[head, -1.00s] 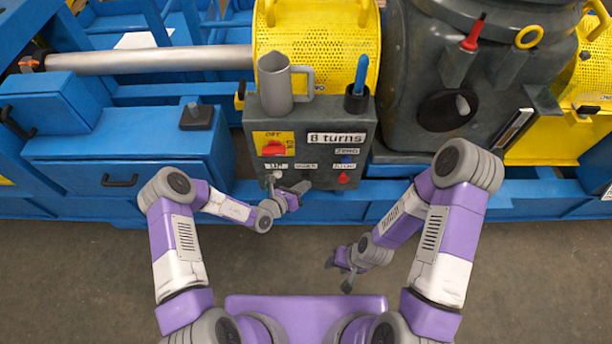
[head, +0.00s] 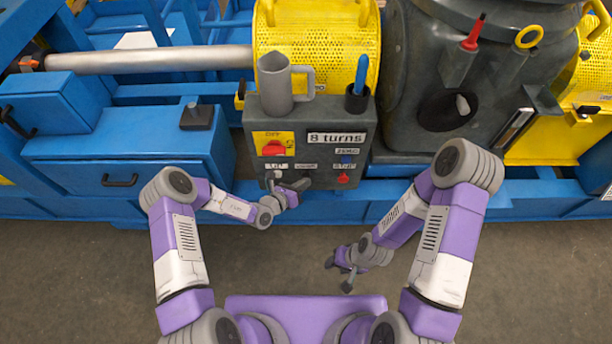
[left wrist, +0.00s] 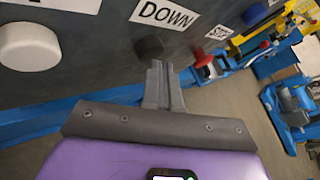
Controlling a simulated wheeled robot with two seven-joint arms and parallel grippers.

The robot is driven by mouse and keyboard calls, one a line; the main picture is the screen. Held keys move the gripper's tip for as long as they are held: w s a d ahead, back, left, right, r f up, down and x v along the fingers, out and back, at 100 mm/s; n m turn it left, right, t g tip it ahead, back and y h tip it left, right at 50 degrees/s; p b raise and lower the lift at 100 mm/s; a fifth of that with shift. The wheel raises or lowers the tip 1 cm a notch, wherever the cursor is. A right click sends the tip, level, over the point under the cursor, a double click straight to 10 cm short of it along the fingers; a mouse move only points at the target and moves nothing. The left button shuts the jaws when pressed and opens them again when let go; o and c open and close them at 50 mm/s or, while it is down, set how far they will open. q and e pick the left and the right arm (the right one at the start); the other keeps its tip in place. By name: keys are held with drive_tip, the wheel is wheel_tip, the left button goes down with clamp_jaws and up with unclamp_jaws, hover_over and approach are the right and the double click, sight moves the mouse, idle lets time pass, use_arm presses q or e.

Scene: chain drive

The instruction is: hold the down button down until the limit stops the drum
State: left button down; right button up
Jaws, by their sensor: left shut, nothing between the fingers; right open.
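The grey control box (head: 366,130) carries a white display reading "8 turns" (head: 337,138). The dark down button (left wrist: 149,46) is under the "DOWN" label (left wrist: 166,15) in the left wrist view. My left gripper (head: 305,183) is shut and empty at the box's lower front; in the left wrist view its fingertips (left wrist: 157,66) are right at the down button. Whether they touch or press it I cannot tell. My right gripper (head: 338,275) is open and empty, low over the floor. The drum is not clearly visible; a yellow perforated guard (head: 315,45) stands behind the box.
A white button (left wrist: 28,45) and a red button (left wrist: 203,58) flank the down button. The box also has a red rotary switch (head: 273,148). A grey mug (head: 275,82) and a dark cup with a blue-handled item (head: 357,98) stand on top. Floor in front is clear.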

use_arm(q)
drive_tip(key=shift+w, duration=0.4)
idle(1.2)
drive_tip(key=shift+s, duration=0.1)
idle(5.3)
drive_tip(key=shift+s+p, duration=0.65)
drive_tip(key=shift+s, duration=0.2)
